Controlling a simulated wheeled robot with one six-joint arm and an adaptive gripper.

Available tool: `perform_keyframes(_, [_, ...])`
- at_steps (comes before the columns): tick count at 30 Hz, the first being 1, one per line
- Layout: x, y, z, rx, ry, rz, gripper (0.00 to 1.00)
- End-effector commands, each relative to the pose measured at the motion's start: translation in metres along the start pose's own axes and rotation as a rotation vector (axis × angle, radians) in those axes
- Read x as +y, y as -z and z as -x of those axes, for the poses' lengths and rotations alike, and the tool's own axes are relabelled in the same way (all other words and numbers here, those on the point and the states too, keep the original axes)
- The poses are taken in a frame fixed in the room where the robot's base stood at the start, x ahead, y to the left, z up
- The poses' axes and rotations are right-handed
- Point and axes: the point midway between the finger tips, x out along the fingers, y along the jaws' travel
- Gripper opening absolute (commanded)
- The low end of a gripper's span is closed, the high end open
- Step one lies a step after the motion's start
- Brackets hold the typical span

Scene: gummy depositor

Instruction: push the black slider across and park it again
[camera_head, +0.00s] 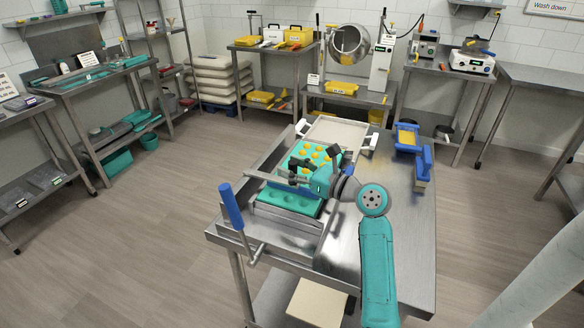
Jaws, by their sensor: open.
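The depositor stands on the steel table (400,240), with a teal block (318,152) dotted with yellow rounds and a teal tray (290,201) with round hollows in front of it. A grey bar (265,176) crosses between them. My gripper (306,166) is open, low over the depositor at the right end of this bar, with its teal wrist to the right. Dark parts cluster there; I cannot tell the black slider apart from my black fingers, nor whether they touch. A blue-handled lever (231,206) stands upright at the front left.
A pale tray with white handles (335,131) lies behind the block. A blue-and-yellow tray (407,137) and a blue-handled brush-like tool (424,166) are at the table's right. The table's front right is bare apart from my arm. Benches and shelves line the walls.

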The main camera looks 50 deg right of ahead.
Motion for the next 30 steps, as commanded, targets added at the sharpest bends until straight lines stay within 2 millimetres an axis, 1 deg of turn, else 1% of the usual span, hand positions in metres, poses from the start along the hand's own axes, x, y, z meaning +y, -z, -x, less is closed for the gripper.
perform_keyframes(4, [-0.001,0.0,0.008,0.0,0.002,0.0,0.51])
perform_keyframes(7, [-0.001,0.0,0.021,0.0,0.004,0.0,0.51])
perform_keyframes(15, [-0.002,0.001,0.075,0.001,0.005,-0.001,0.51])
perform_keyframes(18, [-0.001,0.0,0.092,0.0,0.003,0.0,0.51])
perform_keyframes(21, [-0.001,0.001,0.105,0.001,0.003,-0.001,0.51])
perform_keyframes(25, [-0.001,0.0,0.116,0.0,0.002,0.0,0.51])
perform_keyframes(30, [0.0,0.0,0.12,0.0,0.0,0.001,0.51])
